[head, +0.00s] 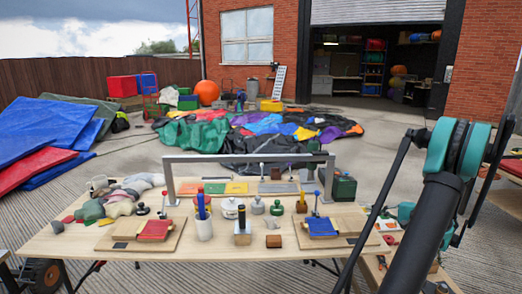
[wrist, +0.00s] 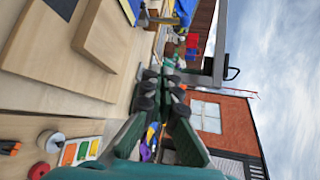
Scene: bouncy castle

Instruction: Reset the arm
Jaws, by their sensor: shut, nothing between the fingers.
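My arm (head: 447,200) rises at the right side of the head view, with a teal and black joint near its top, bent in front of the table's right end. I cannot make out my gripper's fingers in the head view. In the wrist view my gripper (wrist: 168,75) shows its dark green and black fingers, shut with nothing held. The wrist picture is turned on its side, with the table to the left and the sky to the right. The fingers point along the tabletop, toward the grey metal frame.
Colourful fabric (head: 270,130) lies on the ground behind. Open air is above the table.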

